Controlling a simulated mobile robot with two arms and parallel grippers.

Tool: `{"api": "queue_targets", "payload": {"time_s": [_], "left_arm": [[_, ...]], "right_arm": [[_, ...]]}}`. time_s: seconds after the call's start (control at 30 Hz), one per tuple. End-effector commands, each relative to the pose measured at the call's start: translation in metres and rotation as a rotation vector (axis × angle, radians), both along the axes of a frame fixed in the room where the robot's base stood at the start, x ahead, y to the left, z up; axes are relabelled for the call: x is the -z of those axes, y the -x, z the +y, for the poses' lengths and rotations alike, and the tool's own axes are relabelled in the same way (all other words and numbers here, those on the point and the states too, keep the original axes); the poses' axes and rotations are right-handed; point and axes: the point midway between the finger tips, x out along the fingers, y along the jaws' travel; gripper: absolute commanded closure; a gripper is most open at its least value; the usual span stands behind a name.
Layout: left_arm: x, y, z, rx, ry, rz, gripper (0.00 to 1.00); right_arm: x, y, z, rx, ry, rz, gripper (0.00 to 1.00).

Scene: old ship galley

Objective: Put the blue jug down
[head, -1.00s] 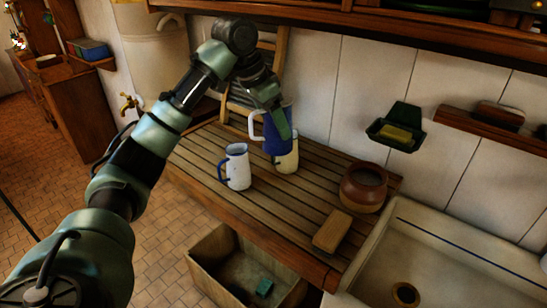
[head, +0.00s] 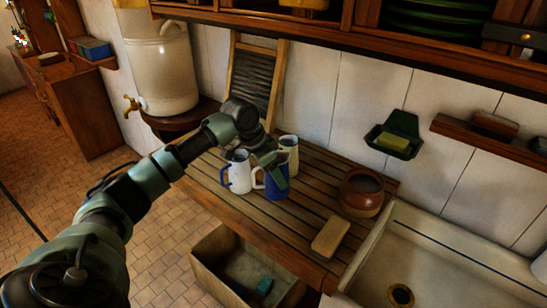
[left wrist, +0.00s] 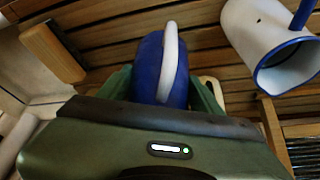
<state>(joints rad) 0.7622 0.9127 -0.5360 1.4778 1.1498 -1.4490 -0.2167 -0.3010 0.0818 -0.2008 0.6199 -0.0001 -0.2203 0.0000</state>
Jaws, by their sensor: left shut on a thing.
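The blue jug (head: 275,190) with a white handle is between the fingers of my left gripper (head: 274,166), which is shut on it. The jug looks upright, at or just above the slatted wooden board (head: 308,208); I cannot tell whether its base touches. In the left wrist view the blue jug (left wrist: 147,62) sits between the green fingers, its white handle towards the camera. A white jug with blue rim and handle (head: 239,172) stands close on its left. A cream jug (head: 290,148) stands just behind it. My right gripper is not in view.
A brown pot (head: 364,194) and a wooden block (head: 331,237) are on the board's right part, beside the sink (head: 440,262). A washboard (head: 254,85) leans at the back. A crate (head: 225,272) is below. Bare slats lie between the blue jug and the block.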

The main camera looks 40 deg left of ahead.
Motion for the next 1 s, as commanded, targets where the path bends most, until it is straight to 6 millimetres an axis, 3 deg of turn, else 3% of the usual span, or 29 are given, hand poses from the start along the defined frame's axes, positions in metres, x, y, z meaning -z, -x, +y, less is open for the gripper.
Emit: {"api": "queue_targets", "payload": {"time_s": [0.17, 0.47, 0.87, 0.9, 0.97, 1.0], "left_arm": [[0.008, 0.0, 0.0, 0.001, 0.0, -0.002, 1.0], [0.042, -0.001, 0.0, 0.0, 0.001, -0.003, 1.0], [0.047, -0.001, 0.0, 0.0, 0.0, -0.005, 1.0], [0.049, 0.0, 0.0, 0.001, -0.001, -0.001, 0.32], [0.049, 0.0, 0.0, 0.001, -0.001, -0.001, 0.16], [0.049, 0.0, 0.0, 0.001, -0.001, -0.001, 0.13]], "right_arm": [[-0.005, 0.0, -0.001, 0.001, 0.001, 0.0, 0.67], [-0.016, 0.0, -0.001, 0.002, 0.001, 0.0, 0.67], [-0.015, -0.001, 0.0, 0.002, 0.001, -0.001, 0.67], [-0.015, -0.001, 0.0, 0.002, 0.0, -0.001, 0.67], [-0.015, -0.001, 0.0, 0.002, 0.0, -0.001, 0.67], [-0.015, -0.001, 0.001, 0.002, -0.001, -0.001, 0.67]]}}
